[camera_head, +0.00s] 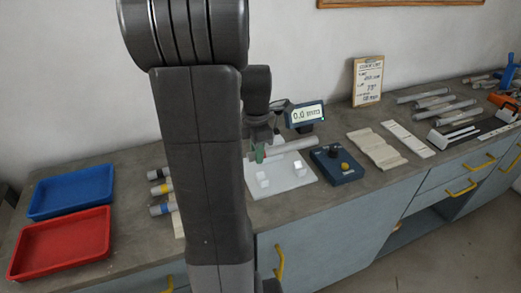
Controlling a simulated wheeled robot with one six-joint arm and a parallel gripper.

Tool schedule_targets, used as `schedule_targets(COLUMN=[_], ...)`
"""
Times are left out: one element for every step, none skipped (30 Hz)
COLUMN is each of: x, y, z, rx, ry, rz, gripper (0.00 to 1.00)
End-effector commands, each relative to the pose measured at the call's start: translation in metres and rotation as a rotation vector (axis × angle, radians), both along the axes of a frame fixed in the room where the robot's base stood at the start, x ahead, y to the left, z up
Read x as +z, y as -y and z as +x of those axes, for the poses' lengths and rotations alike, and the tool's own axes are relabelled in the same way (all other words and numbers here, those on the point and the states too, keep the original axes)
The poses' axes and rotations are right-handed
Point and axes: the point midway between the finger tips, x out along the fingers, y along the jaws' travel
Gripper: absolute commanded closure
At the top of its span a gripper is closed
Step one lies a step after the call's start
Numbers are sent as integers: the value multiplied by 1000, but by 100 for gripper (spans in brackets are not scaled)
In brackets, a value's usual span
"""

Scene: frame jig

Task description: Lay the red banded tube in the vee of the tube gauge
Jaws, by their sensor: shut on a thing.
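A grey tube (290,147) is held nearly level above the white plate of the tube gauge (282,190). My gripper (263,150) is shut on it near its left end, partly hidden by my arm. A green patch shows there; I cannot tell whether it is a band or part of the gripper, and no red band is clear. Two small pale blocks (263,180) stand on the plate, below the tube and apart from it. The gauge's display (305,113) reads about 0.0 mm.
A blue tray (72,190) and a red tray (60,245) lie at left. Tubes with black, yellow and blue bands (160,189) lie beside my arm. A dark blue box with a knob (337,167) stands right of the plate. More tubes (432,100) lie at the far right.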

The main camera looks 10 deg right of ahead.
Motion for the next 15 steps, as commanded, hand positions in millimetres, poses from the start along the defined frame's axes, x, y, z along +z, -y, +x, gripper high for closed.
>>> schedule_targets(x=[-4,-5,-8,-10,-12,-16,-18,-21,-25,-28,-31,-35,-38,-41,-46], y=[0,0,0,0,0,0,0,0,0,0,0,0,0,0,0], z=[0,0,0,0,0,0,0,0,0,0,0,0,0,0,0], rx=[0,0,0,0,0,0,0,0,0,0,0,0,0,0,0], ry=[0,0,0,-1,-1,-1,-1,-1,-1,-1,-1,-1,-1,-1,0], rz=[0,0,0,0,0,0,0,0,0,0,0,0,0,0,0], gripper=[100,100,100,100,100,100,100,100,100,100,100,100,100,100,100])
